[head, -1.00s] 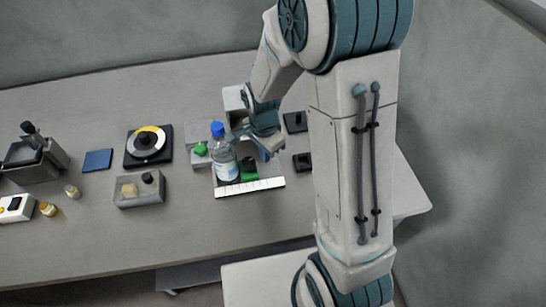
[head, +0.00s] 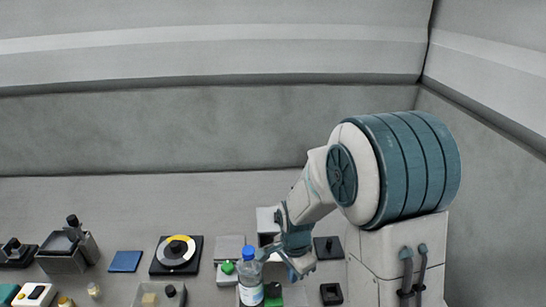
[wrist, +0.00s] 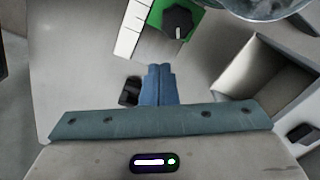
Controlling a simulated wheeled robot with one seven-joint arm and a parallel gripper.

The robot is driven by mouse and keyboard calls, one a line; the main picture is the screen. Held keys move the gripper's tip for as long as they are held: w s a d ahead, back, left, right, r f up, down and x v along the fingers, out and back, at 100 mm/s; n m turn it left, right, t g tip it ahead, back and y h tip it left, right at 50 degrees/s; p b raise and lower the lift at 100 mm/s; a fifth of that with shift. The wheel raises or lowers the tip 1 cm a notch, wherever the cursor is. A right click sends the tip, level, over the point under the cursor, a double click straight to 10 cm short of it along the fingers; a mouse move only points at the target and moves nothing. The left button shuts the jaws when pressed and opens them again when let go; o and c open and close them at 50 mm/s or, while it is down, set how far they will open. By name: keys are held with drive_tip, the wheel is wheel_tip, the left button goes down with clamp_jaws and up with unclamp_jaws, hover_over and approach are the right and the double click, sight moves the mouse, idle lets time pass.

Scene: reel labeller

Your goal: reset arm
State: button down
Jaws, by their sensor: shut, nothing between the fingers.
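My gripper (wrist: 159,75) points down over the bench in the wrist view, its two blue fingers pressed together with nothing between them. In the head view my gripper (head: 292,277) is just right of a clear bottle with a blue cap (head: 250,288), and apart from it as far as I can tell. The bottle's round edge also shows at the top of the wrist view (wrist: 262,6). A green block with a black knob (wrist: 178,22) lies ahead of the fingers in the wrist view, beside a white marked strip (wrist: 133,28).
A grey open box (wrist: 258,75) stands right of the fingers in the wrist view. Left on the bench are a dial with a yellow arc (head: 176,254), a blue pad (head: 126,261) and a grey device (head: 68,250). Small black blocks (head: 331,294) lie right of my gripper.

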drive_tip(key=s+d+r+n+t, duration=0.2)
drive_tip(key=s+r+n, duration=0.4)
drive_tip(key=r, duration=0.3)
drive_tip(key=s+d+r+n+t, duration=0.1)
drive_tip(key=s+d+r+n, duration=0.3)
drive_tip(key=s+r+n, duration=0.2)
drive_tip(key=shift+s+d+r+t, duration=0.4)
drive_tip(key=shift+s+r, duration=0.8)
drive_tip(key=shift+r, duration=0.5)
